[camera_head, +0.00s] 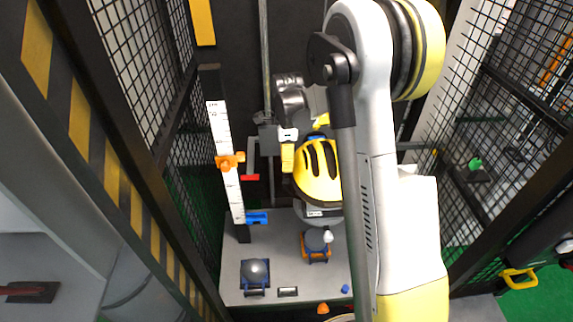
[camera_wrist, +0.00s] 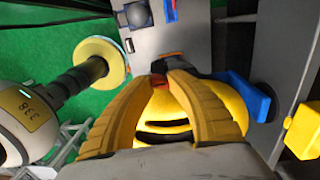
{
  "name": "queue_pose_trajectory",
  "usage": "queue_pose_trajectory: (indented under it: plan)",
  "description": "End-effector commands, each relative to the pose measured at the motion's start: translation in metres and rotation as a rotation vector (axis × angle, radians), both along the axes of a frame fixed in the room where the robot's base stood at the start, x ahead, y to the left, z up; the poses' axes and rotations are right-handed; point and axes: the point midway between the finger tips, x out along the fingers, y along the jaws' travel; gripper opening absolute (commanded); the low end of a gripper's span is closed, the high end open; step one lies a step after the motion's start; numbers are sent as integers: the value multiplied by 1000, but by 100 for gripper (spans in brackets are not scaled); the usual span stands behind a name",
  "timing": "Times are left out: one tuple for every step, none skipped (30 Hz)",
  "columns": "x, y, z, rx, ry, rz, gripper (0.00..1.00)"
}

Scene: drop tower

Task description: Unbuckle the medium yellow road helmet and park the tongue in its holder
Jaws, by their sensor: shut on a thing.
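The yellow helmet (camera_head: 316,172) with dark vents sits at the tower in the head view, partly hidden by my arm. In the wrist view the yellow shell (camera_wrist: 165,118) shows between and behind my fingers. My gripper (camera_wrist: 165,78) has its two ribbed yellow fingers closed together at the tips, shut on a small red part (camera_wrist: 158,83) that looks like the buckle piece. The fingers hide most of that part, and I cannot tell tongue from buckle body. The strap is not clearly visible. I cannot make out the tongue holder for certain.
A white scale post (camera_head: 227,160) with an orange slider stands left of the helmet. The grey base (camera_head: 300,280) holds a dark dome (camera_head: 255,272) and another small fixture (camera_head: 317,243). Mesh walls (camera_head: 150,60) close in both sides. A blue part (camera_wrist: 257,97) is close right of my fingers.

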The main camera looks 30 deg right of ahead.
Motion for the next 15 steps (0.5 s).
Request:
queue_pose_trajectory:
  plan:
    - [0, 0, 3, 0, 0, 0, 6]
    - [0, 0, 5, 0, 0, 0, 6]
    - [0, 0, 6, 0, 0, 0, 6]
    - [0, 0, 8, 0, 0, 0, 6]
    - [0, 0, 9, 0, 0, 0, 6]
    - [0, 0, 11, 0, 0, 0, 6]
    - [0, 0, 12, 0, 0, 0, 6]
    - [1, 0, 13, 0, 0, 0, 6]
    - [1, -1, 13, 0, 0, 0, 6]
    - [1, -1, 14, 0, 0, 0, 6]
    - [1, 0, 14, 0, 0, 0, 6]
    - [1, 0, 13, 0, 0, 0, 6]
    - [0, 1, 13, 0, 0, 0, 6]
    - [0, 2, 12, 0, 0, 1, 6]
    - [0, 4, 11, 0, 0, 1, 6]
